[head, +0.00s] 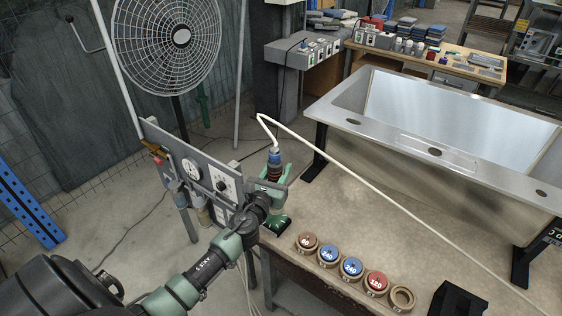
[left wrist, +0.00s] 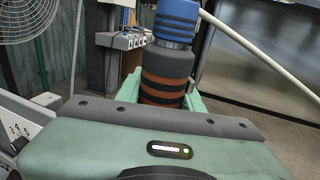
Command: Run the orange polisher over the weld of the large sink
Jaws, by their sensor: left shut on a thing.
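The large sink (head: 400,138) is a steel basin held on dark supports at the right of the head view. I cannot make out its weld clearly. My left gripper (head: 272,178) is shut on the polisher, which stands upright near the table's left end. The polisher (left wrist: 166,68) has a dark body with orange bands and a blue collar in the left wrist view. Its lower end is hidden behind my green gripper. A pale hose (head: 350,172) runs from its top across to the lower right. My right gripper is not in view.
Several numbered discs (head: 328,256) sit in a row on the table (head: 340,205), with a black block (head: 458,300) to their right. A panel with dials (head: 190,165) and a fan (head: 168,40) stand at the left.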

